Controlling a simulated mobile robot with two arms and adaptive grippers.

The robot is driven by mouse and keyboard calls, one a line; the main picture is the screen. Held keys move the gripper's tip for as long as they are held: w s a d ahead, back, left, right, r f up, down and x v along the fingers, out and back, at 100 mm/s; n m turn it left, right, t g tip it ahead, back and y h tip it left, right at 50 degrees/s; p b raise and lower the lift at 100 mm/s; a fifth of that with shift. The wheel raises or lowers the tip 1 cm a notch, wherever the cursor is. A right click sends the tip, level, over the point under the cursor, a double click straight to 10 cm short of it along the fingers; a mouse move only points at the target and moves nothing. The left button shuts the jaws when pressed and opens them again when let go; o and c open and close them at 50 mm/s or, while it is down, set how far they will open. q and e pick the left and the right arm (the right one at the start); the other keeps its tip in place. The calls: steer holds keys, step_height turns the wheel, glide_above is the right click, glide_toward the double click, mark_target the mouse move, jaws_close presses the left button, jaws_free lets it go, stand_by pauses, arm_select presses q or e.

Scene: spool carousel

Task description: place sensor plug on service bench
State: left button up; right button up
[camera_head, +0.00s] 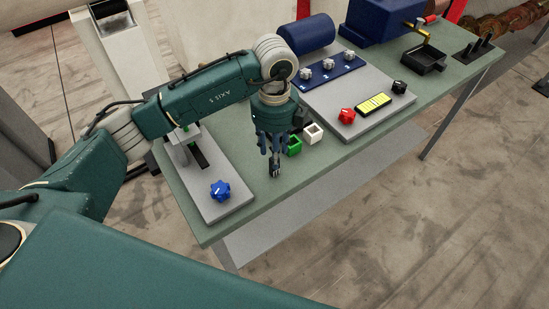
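My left gripper (275,170) points down over the near part of the green service bench (238,218), left of a green block and a white block. Its fingers look close together. A small dark shape shows between the fingertips, but I cannot tell whether it is the sensor plug or part of the fingers. I cannot tell whether the tips touch the bench. I cannot pick out the sensor plug for certain anywhere else. My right gripper is not in view.
An open green block (294,146) and a white one (313,133) stand just right of the gripper. A grey plate with a blue knob (220,190) lies left. A grey panel with a red knob (347,115) lies behind right. Bare bench surface shows in front.

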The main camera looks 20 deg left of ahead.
arm_select(q)
step_height(320, 180, up, 9)
steer(key=b, duration=0.2)
steer(key=shift+f, duration=0.1)
stand_by(0.5)
stand_by(1.4)
steer(key=shift+d, duration=0.1)
